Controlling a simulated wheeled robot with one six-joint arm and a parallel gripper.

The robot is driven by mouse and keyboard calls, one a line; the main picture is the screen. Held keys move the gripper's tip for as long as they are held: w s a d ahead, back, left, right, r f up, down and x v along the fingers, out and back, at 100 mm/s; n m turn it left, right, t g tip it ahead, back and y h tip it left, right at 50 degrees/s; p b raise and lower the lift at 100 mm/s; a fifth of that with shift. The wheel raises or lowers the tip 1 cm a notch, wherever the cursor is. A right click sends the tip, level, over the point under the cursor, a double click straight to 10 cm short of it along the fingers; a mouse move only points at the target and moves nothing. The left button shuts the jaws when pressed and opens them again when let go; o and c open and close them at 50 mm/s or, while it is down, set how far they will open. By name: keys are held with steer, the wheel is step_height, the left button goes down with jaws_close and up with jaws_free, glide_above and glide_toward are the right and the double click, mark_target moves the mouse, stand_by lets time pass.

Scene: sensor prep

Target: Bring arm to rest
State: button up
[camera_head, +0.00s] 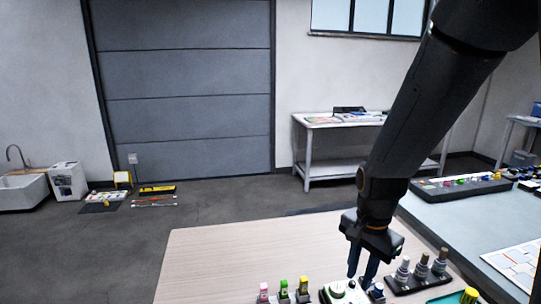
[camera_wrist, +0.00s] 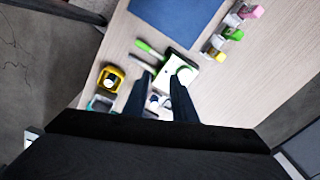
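My gripper (camera_head: 361,274) points down over the near part of the wooden table (camera_head: 225,250). Its two dark fingers stand apart in the wrist view (camera_wrist: 160,78), and no object is clearly held between them. A white device with a round green-rimmed top (camera_head: 340,291) lies just below and beside the fingers. The same device shows beyond the right finger in the wrist view (camera_wrist: 182,70). My arm reaches down from the upper right of the head view, bent at the wrist.
Small bottles with coloured caps (camera_head: 283,288) stand left of the device. A black rack (camera_head: 418,282) with grey-topped pieces stands to its right. The wrist view shows a green-handled tool (camera_wrist: 150,49), a yellow device (camera_wrist: 110,78) and a blue mat (camera_wrist: 178,18). The table's far left is clear.

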steer(key=s+a+r+n, duration=0.1)
steer(key=s+n, duration=0.6)
steer(key=n, duration=0.4)
steer(key=shift+s+a+r, duration=0.15)
steer(key=shift+a+r, duration=0.05)
steer(key=shift+a, duration=0.05)
stand_by(0.9)
